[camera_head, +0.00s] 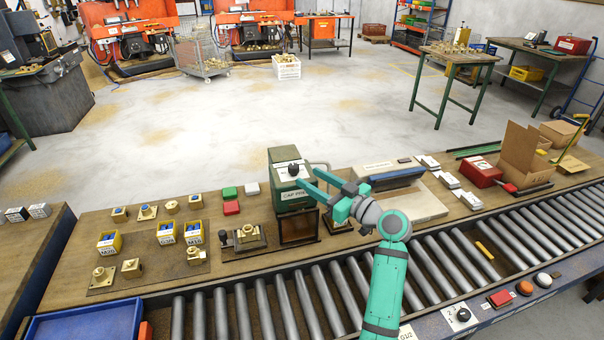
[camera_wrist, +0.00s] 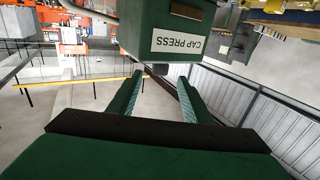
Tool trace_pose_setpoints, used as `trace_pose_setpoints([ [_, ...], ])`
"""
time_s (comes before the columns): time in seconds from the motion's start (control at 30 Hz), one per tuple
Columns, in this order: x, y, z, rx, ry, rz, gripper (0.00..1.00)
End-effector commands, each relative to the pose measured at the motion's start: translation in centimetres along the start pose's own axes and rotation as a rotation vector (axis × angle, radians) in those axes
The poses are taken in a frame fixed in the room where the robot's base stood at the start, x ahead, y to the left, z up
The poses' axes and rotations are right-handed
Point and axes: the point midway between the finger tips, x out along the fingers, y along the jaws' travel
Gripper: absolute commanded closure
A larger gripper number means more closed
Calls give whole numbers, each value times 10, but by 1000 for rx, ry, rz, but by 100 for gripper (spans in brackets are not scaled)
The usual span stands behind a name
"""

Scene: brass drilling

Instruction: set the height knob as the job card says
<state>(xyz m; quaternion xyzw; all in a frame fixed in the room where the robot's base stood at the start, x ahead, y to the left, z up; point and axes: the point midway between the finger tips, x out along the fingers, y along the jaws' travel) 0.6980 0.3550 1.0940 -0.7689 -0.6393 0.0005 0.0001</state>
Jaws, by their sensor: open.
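The green cap press (camera_head: 284,196) stands on the bench, left of my gripper, with a white "CAP PRESS" label. A dark round knob (camera_head: 294,169) shows on its upper part. I cannot tell whether it is the height knob. My gripper (camera_head: 307,177) is open, its two green fingers reaching left towards the knob. I cannot tell whether they touch it. In the wrist view the open fingers (camera_wrist: 160,76) have nothing visible between them, and the press (camera_wrist: 165,38) appears upside down ahead. I cannot make out a job card or any setting marks.
Roller conveyor (camera_head: 300,300) runs along the bench front. Yellow bins (camera_head: 109,244) and brass parts lie left of the press. A sloped board with a blue edge (camera_head: 397,178) stands to the right, beyond it white boxes and a red box (camera_head: 480,172).

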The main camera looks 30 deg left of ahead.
Motion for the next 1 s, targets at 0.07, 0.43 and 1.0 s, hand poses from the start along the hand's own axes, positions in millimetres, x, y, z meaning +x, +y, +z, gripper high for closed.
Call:
trace_pose_setpoints([
  [0.07, -11, 0, 0, 0, 1, 2, 55],
  [0.43, -28, 0, 0, 0, 0, 0, 55],
  [1.0, -27, 0, 0, 0, 0, 0, 55],
])
